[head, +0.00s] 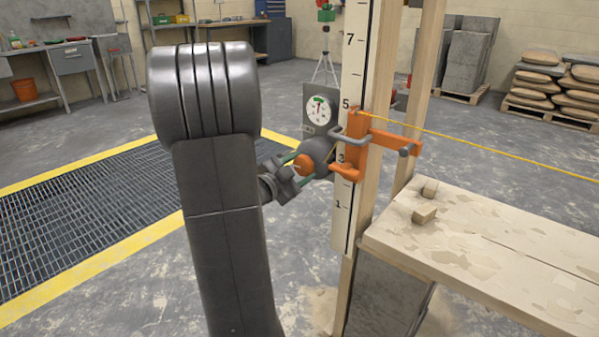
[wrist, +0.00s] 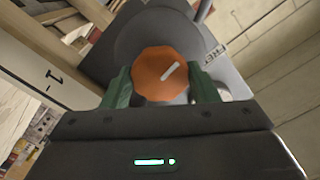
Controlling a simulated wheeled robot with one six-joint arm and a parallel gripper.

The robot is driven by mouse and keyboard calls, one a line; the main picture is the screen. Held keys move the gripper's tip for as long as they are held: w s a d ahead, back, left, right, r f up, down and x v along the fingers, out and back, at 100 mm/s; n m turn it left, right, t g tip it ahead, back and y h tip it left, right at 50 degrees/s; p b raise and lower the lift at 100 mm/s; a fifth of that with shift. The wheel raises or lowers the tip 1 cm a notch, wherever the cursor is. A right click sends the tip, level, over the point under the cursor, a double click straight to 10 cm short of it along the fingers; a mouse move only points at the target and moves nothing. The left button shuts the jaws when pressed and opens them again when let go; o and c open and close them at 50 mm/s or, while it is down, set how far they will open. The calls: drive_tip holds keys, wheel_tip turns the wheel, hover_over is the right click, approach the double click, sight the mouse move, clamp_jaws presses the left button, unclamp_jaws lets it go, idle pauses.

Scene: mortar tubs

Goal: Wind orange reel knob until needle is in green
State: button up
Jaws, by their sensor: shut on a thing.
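The orange reel knob (head: 303,165) sits on the front of the dark grey reel (head: 318,152), beside the numbered pole. In the wrist view the orange knob (wrist: 161,74) is faceted and bears a white line slanting up to the right. My gripper (head: 292,170) is shut on the knob; in the wrist view its green fingers (wrist: 162,88) are on the knob's left and right sides. The round gauge (head: 318,109) is on a grey plate above the reel. Its dial has a green zone at the top; the needle is too small to read surely.
The numbered pole (head: 356,60) and wooden posts stand right of the reel. An orange clamp (head: 385,142) holds there, and a yellow line (head: 480,150) runs right from it. A plank bench (head: 490,240) with small blocks is at the right. A yellow-edged floor grate (head: 90,215) lies left.

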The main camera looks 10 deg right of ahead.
drive_tip(key=o, duration=1)
drive_tip(key=shift+a, duration=0.1)
drive_tip(key=p+v, duration=0.2)
drive_tip(key=v, duration=1.1)
drive_tip(key=shift+s+a, duration=0.2)
drive_tip(key=shift+s, duration=0.05)
